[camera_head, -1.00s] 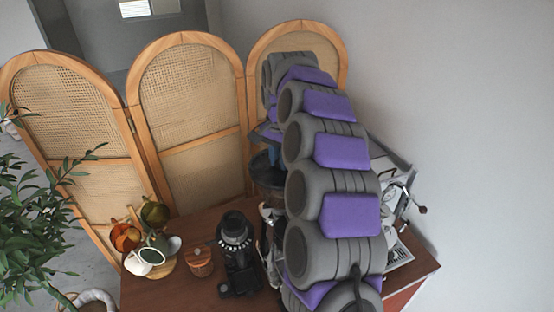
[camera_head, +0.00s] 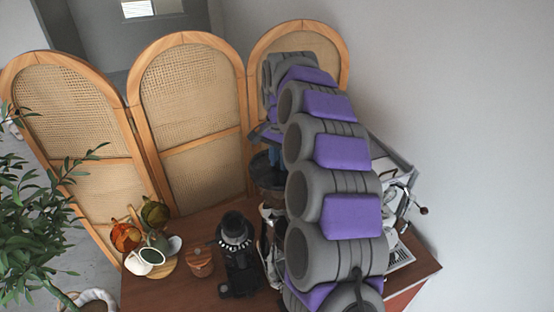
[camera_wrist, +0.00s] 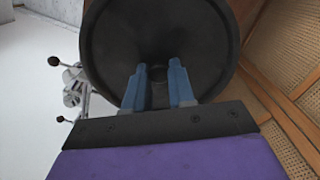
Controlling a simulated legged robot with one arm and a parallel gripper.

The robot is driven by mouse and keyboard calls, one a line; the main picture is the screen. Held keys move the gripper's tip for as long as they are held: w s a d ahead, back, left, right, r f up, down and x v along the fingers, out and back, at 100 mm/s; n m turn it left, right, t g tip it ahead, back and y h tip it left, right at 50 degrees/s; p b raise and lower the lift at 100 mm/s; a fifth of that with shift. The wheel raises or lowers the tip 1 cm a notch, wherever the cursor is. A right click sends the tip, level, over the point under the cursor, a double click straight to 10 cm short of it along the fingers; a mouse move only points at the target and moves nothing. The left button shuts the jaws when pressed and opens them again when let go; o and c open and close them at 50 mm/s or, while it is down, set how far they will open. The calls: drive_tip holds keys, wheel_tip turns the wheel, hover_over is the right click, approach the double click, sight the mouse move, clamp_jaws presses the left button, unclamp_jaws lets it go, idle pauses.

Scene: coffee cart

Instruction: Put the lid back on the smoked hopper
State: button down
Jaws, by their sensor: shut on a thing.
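In the wrist view, a wide dark round lid (camera_wrist: 205,45) fills the upper middle. My gripper (camera_wrist: 160,88) has its two blue fingers shut on the lid's small central knob. In the head view, the smoked hopper (camera_head: 266,174) shows as a dark translucent bowl at the left side of my arm. A blue finger of my gripper (camera_head: 274,156) shows at its top. My arm hides much of the hopper and lid, so I cannot tell whether the lid touches the rim or sits level.
A black grinder (camera_head: 236,250) stands on the wooden cart top (camera_head: 200,297), left of my arm. A wooden-lidded jar (camera_head: 200,260) and several cups (camera_head: 152,256) are further left. A silver machine (camera_head: 398,190) is partly behind my arm. A cane screen (camera_head: 190,120) stands behind.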

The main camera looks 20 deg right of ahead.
drive_tip(key=shift+d, duration=0.15)
drive_tip(key=shift+a, duration=0.25)
drive_tip(key=shift+d, duration=0.1)
drive_tip(key=shift+d+f, duration=0.1)
drive_tip(key=shift+d, duration=0.75)
drive_tip(key=shift+a, duration=0.15)
drive_tip(key=shift+c, duration=2)
unclamp_jaws()
